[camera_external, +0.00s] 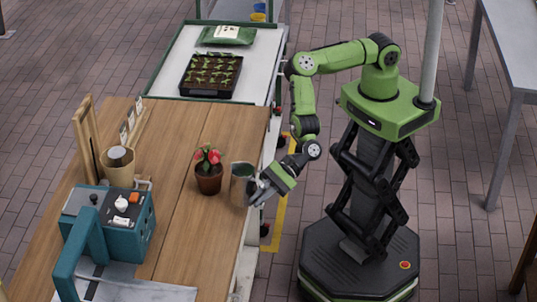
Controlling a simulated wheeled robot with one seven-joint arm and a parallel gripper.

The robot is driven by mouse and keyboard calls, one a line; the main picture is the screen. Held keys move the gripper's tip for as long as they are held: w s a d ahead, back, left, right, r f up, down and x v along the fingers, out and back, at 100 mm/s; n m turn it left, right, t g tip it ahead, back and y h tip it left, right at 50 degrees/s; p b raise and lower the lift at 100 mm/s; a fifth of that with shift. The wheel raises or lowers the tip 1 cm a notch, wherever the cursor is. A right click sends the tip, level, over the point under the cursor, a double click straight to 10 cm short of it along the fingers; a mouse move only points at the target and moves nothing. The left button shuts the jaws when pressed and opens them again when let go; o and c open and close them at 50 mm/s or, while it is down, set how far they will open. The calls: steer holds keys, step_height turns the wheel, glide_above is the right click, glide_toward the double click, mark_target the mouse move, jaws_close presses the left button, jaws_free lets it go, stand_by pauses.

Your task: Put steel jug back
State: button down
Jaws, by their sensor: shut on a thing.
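The steel jug (241,186) is a grey metal vessel near the right edge of the wooden table (190,238). It looks upright, with a dark greenish inside at its open top. My gripper (257,187) reaches in from the right and is shut on the jug's right side. The fingertips are partly hidden against the jug. I cannot tell whether the jug's base touches the tabletop or is slightly above it.
A potted plant with red blooms (208,172) stands just left of the jug. A teal machine (110,224) and a tan pot (117,162) are farther left. A black seedling tray (210,75) and green bag (228,34) lie on the white bench behind. Bare wood lies in front of the plant.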

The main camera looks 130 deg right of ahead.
mark_target(234, 164)
step_height(234, 164, up, 11)
steer(key=shift+m+h, duration=0.3)
steer(key=d+b, duration=0.1)
steer(key=d, duration=0.2)
steer(key=d+b, duration=0.2)
steer(key=d, duration=0.2)
steer(key=w+d+f+b, duration=0.1)
steer(key=d, duration=0.3)
steer(key=s+d+m+h+b, duration=0.1)
steer(key=s+d+b, duration=0.35)
steer(key=d, duration=0.75)
steer(key=s+d+m+h+b, duration=0.15)
steer(key=s+d+b, duration=0.3)
steer(key=d, duration=0.75)
step_height(234, 164, down, 15)
steer(key=shift+r+b, duration=0.1)
steer(key=shift+b, duration=0.75)
steer(key=shift+r, duration=0.1)
